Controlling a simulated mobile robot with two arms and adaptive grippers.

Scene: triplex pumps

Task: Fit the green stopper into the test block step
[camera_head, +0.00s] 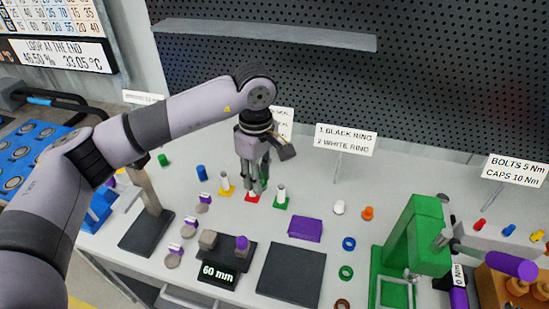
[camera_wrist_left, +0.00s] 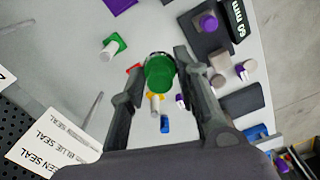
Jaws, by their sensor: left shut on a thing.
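My left gripper (camera_head: 254,190) points down over the middle of the table, above a small red base (camera_head: 252,198). In the left wrist view its fingers (camera_wrist_left: 162,80) are shut on a green round stopper (camera_wrist_left: 160,73), seen end-on. The fingers largely hide the stopper in the head view. A separate green cylinder (camera_head: 163,160) stands at the back left of the table, left of a blue cylinder (camera_head: 202,173). A yellow base (camera_head: 226,191) and a green base (camera_head: 281,203), each with a pale post, flank the red one. I cannot tell which thing is the test block.
A purple block (camera_head: 305,229), a bare dark mat (camera_head: 291,268) and coloured rings lie to the right. A green press (camera_head: 417,235) stands at front right.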

